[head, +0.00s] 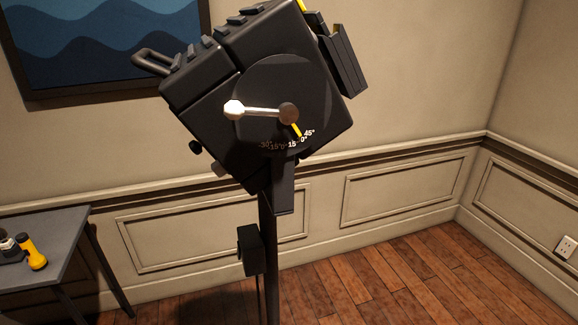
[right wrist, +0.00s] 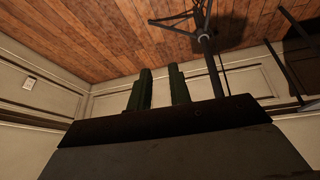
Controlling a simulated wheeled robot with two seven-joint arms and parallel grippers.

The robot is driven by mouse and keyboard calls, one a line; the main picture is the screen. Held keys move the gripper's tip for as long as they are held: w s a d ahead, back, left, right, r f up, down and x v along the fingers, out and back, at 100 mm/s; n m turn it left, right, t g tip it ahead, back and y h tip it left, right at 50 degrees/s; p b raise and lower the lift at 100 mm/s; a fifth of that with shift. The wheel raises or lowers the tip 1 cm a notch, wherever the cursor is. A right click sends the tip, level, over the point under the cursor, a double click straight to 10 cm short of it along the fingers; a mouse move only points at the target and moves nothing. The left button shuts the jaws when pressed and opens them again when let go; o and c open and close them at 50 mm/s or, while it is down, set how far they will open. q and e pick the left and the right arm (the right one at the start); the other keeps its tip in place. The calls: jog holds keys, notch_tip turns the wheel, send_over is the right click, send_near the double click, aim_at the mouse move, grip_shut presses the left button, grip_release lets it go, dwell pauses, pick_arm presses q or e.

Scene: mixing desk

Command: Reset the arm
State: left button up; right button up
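A dark boxy head (head: 210,90) sits tilted on a black stand (head: 268,240) in the middle of the head view. A round dial (head: 275,75) on its face carries a light arm (head: 262,112) with a white ball end (head: 234,110), pointing left and nearly level. A yellow pointer (head: 296,130) at the pivot points down and right toward the upper end of a degree scale. My right gripper (right wrist: 158,72) shows two dark fingers apart with nothing between them. Neither gripper shows in the head view.
A grey table (head: 60,235) stands at the left with a yellow flashlight-like object (head: 34,252) on it. A framed wave picture (head: 100,45) hangs behind. Wooden floor (head: 410,280) is clear at the right. The stand's tripod legs (right wrist: 180,22) show in the right wrist view.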

jog(key=s+f+g, duration=0.1)
jog(key=s+f, duration=0.2)
jog(key=f, duration=1.1)
jog(key=s+f+g, duration=0.2)
jog(key=s+f, duration=0.1)
jog(key=f, duration=1.1)
jog(key=s+d+f+g, duration=0.1)
jog(key=s+d+f, duration=0.2)
jog(key=s+f, duration=1)
jog(key=s, duration=0.2)
jog(key=shift+s, duration=0.3)
jog(key=shift+s+d+r, duration=0.1)
